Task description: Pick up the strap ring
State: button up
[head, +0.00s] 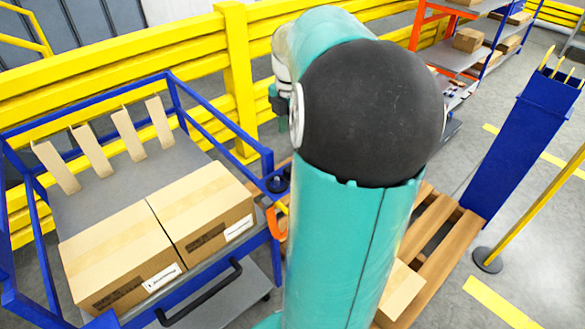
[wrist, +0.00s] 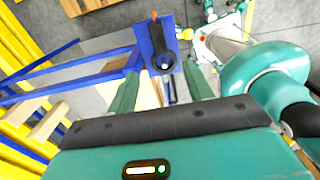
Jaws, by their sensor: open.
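A dark ring-like piece (head: 279,181), which I take for the strap ring, sits at the blue cart's right corner in the head view. An orange loop (head: 276,220) hangs just below it. In the wrist view a black piece (wrist: 158,42) with a pale round spot at its lower end lies against a blue plate (wrist: 142,42); an orange tip shows above it. I cannot tell which part is the ring itself. My gripper (wrist: 161,88) is open, its two green fingers apart on either side below the plate, with nothing seen held. In the head view my arm hides most of the gripper.
The blue cart (head: 223,146) holds two cardboard boxes (head: 118,258) and several upright cardboard strips. A yellow barrier (head: 110,62) runs behind it. A wooden pallet (head: 437,240), a blue post (head: 522,140) and a yellow pole stand to the right. Grey floor is open farther right.

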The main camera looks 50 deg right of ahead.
send_over(287, 171)
jog(key=d, duration=0.1)
notch_tip(287, 171, down, 8)
jog(key=shift+w+d+r, duration=0.1)
jog(key=shift+w+r, duration=0.05)
jog(key=shift+r, duration=0.1)
jog(key=shift+f, duration=0.5)
jog(key=f, duration=0.4)
jog(key=shift+d+f, duration=0.2)
jog(key=shift+f, duration=0.15)
grip_shut()
